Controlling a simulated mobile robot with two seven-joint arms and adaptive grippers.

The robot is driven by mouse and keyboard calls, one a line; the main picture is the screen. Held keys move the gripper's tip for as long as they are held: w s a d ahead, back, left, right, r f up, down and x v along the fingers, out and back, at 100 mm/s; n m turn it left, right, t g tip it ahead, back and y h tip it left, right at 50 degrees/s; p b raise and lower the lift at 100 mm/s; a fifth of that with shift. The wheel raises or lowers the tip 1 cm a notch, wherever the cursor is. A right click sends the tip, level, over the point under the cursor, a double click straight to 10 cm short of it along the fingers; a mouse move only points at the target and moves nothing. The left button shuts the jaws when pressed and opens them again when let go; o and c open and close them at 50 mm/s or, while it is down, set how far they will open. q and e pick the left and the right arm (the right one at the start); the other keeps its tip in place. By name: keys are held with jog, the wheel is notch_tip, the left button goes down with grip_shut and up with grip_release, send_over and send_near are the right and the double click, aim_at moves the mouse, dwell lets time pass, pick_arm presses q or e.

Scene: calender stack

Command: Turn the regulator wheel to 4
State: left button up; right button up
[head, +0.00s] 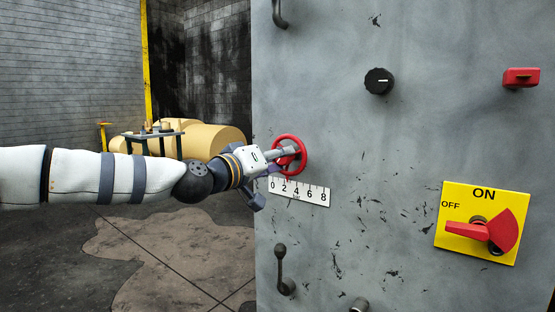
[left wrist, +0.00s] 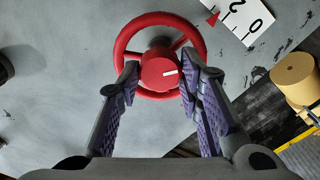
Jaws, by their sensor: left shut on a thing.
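The red regulator wheel (head: 303,158) is mounted on the left part of the grey panel. My left gripper (head: 288,154) reaches it from the left and is shut on it. In the left wrist view, the wheel (left wrist: 202,42) has a round hub with a white mark, and the fingers (left wrist: 160,82) lie on either side of the hub, across the rim. The white scale plate (head: 299,197) below the wheel reads 0 to 8. In the left wrist view, a red pointer (left wrist: 212,19) sits by the scale near the 2; its exact reading is unclear. My right gripper is not seen.
The panel also carries a black knob (head: 378,81), a red handle (head: 521,77), a red ON/OFF switch (head: 490,232) on a yellow plate, and a dark lever (head: 283,271) below the scale. A table (head: 148,136) and yellow tank (head: 218,143) stand behind at left.

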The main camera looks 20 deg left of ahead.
pick_arm(q)
jog(key=n, duration=0.6)
jog(key=shift+f+b, duration=0.2)
jog(key=shift+b, duration=0.1)
jog(key=n+b, duration=0.1)
jog(key=n, duration=0.5)
jog(key=shift+n, duration=0.4)
jog(key=n, duration=0.3)
jog(key=shift+n, duration=0.3)
jog(key=n+b, duration=0.1)
jog(key=n, duration=0.2)
jog(key=shift+n, duration=0.3)
jog(key=n+b, duration=0.1)
jog(key=n, duration=0.2)
jog(key=shift+r+n+b, duration=0.1)
jog(key=shift+n+b, duration=0.25)
jog(key=shift+n, duration=0.85)
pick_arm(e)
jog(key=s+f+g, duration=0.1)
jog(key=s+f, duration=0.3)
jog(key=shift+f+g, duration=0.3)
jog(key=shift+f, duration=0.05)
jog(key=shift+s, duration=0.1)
pick_arm(q)
jog(key=shift+r, duration=0.1)
jog(key=o, duration=1.2)
jog(key=shift+c, duration=0.2)
